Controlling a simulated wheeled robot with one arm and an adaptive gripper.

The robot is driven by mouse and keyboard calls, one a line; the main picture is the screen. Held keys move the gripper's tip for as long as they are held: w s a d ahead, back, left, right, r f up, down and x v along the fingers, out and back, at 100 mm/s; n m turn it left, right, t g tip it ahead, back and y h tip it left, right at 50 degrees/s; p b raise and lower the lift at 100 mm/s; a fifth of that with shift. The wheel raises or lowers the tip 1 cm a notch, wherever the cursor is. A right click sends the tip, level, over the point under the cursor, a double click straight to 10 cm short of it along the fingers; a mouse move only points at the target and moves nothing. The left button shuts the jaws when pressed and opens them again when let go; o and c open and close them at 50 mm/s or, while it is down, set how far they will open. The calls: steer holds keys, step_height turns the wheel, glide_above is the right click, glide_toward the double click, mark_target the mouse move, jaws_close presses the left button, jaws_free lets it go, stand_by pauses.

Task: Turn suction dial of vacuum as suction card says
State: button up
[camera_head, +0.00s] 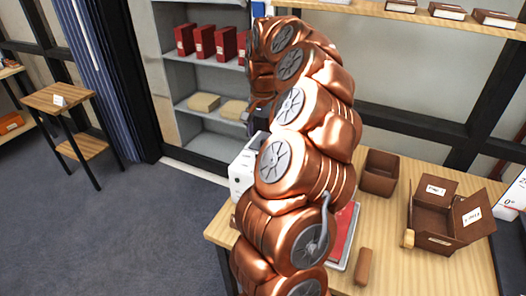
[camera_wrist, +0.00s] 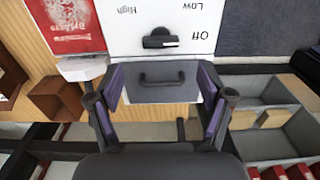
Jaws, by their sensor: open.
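The vacuum's white panel (camera_wrist: 118,40) is at the top of the wrist view, with High, Low and Off printed upside down. Its black dial (camera_wrist: 158,39) has a white mark at its right end, on the side of Off. Below the panel is a grey face (camera_wrist: 140,94) with a dark handle. My gripper (camera_wrist: 160,88) is open and empty, its fingers apart, below the dial in the picture. In the head view the white vacuum (camera_head: 240,178) is partly hidden behind my arm. I cannot make out a suction card.
A red sheet (camera_wrist: 65,25) with white print lies beside the vacuum. On the wooden table (camera_head: 390,270) are an open brown box (camera_head: 435,240) with labelled flaps and a smaller brown bin (camera_head: 379,173). Grey shelves (camera_head: 205,130) with red boxes stand behind. A small side table (camera_head: 60,97) stands left.

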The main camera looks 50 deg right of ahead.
steer(key=shift+f+p, duration=1.15)
steer(key=shift+f, duration=2.35)
steer(key=shift+a, duration=0.1)
steer(key=c, duration=1.2)
steer(key=shift+o, duration=0.2)
